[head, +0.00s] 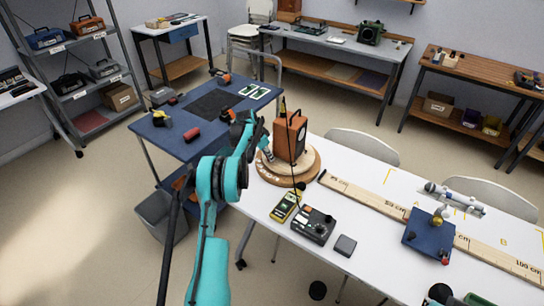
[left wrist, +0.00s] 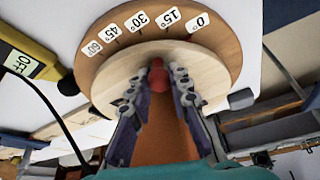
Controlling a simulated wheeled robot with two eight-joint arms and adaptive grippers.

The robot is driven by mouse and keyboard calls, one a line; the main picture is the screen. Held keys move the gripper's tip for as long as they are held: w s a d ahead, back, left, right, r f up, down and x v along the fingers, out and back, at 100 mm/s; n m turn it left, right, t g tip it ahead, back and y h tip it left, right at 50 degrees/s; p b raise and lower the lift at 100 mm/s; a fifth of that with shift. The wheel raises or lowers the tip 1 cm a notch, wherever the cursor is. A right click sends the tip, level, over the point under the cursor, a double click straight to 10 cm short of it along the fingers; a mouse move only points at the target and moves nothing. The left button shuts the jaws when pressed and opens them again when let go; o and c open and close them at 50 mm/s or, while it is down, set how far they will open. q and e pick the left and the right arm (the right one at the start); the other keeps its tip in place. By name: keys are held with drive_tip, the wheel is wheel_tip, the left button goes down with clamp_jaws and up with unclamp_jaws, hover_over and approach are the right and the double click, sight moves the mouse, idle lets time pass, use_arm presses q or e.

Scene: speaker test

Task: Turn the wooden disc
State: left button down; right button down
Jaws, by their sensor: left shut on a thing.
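The wooden disc (head: 310,172) lies at the left end of the white table, a paler round plate on a darker base with angle labels along its near-left rim. It also shows in the left wrist view (left wrist: 222,67). An orange-brown speaker box (head: 290,137) stands upright on it. My left gripper (head: 267,152) is over the disc's left part, beside the speaker. The knob's lower part is hidden. My right gripper does not show.
A yellow meter (head: 285,207) and a black box with dials (head: 313,225) lie near the disc. A blue side table (head: 190,150) is left. A cable hangs from the speaker.

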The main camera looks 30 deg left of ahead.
use_arm(q)
drive_tip(key=shift+w+a+m, duration=0.15)
drive_tip(key=shift+a+m, duration=0.1)
drive_tip(key=shift+m, duration=0.05)
idle(0.5)
drive_tip(key=c, duration=1.4)
unclamp_jaws()
drive_tip(key=v, duration=1.2)
drive_tip(key=shift+a, duration=0.2)
